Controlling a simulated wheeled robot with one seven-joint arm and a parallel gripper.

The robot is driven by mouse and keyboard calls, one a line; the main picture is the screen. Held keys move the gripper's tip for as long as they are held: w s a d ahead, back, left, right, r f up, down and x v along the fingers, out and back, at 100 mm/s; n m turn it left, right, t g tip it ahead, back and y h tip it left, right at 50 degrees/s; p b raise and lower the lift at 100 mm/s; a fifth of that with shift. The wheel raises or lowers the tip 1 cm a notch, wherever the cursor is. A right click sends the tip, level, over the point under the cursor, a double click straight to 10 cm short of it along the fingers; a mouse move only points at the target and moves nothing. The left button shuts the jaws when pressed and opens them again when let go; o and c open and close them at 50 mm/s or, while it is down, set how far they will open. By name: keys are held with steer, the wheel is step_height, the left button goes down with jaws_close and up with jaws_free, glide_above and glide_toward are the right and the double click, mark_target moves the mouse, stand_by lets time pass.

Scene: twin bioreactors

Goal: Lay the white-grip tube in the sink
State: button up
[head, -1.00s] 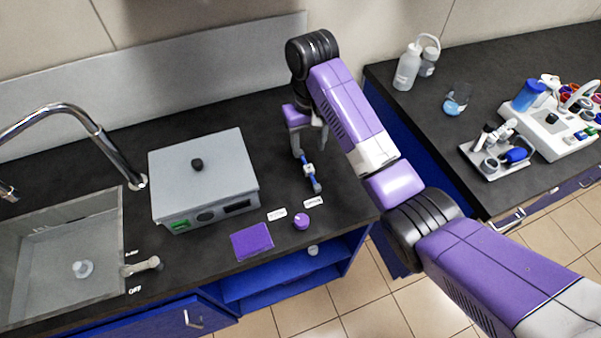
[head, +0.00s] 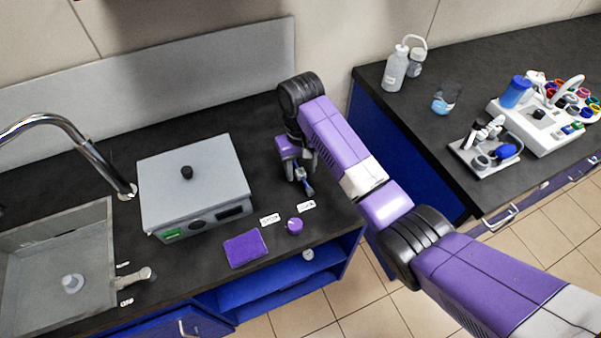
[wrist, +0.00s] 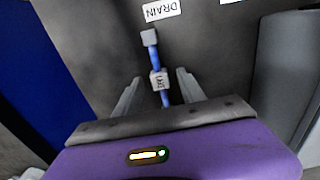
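The tube (head: 309,189) is blue with a white grip block and grey ends. It lies on the dark counter, mostly hidden by my gripper in the head view. In the wrist view its white grip (wrist: 159,81) and grey far end (wrist: 149,37) show clearly. My gripper (wrist: 158,80) is open, with one finger on each side of the tube near the white grip and visible gaps. In the head view my gripper (head: 301,174) is low over the tube. The grey sink (head: 45,285) is at the far left.
A grey box (head: 190,175) stands between the sink and my gripper. A purple pad (head: 245,249), a purple knob (head: 295,226) and small labels lie at the counter front. The faucet (head: 95,160) arches over the sink. A second counter (head: 440,150) with bottles and racks is at right.

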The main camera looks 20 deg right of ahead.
jaws_close()
steer(key=shift+r, duration=0.1)
